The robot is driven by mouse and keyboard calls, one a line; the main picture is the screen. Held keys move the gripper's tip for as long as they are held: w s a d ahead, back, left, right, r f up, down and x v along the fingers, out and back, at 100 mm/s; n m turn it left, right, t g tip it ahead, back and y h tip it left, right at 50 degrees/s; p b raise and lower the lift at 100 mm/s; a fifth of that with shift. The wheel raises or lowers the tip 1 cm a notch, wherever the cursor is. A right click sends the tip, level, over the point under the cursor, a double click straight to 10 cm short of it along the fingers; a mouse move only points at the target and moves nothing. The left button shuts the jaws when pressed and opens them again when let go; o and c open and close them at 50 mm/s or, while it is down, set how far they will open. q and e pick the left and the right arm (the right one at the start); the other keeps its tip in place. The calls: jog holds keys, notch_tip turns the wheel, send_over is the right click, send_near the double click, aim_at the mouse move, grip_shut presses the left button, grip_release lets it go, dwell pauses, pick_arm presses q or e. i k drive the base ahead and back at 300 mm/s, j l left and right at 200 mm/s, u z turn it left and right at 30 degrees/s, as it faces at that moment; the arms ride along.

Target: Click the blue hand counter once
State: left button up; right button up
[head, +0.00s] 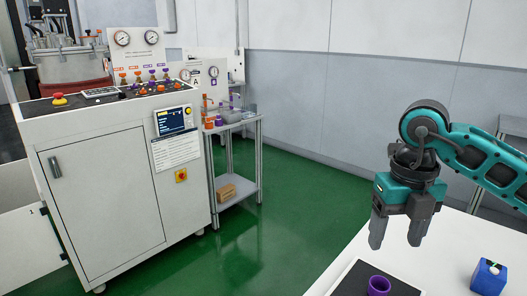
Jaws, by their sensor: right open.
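The blue hand counter (488,277) stands at the lower right on a white table (455,248). It is a small blue box with a pale face and a bit of green on top. My right gripper (397,240) hangs above the table, to the left of the counter and higher up. Its two dark fingers point down and are apart, with nothing between them. My left gripper is not in view.
A purple cup (378,285) sits on a black mat (350,285), below my right gripper. A white control cabinet (110,190) with knobs and a red button stands at the left. A metal shelf cart (238,185) is beside it. Green floor (285,215) is clear between cabinet and table.

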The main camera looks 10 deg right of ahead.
aim_at(493, 271)
jog(key=k, duration=1)
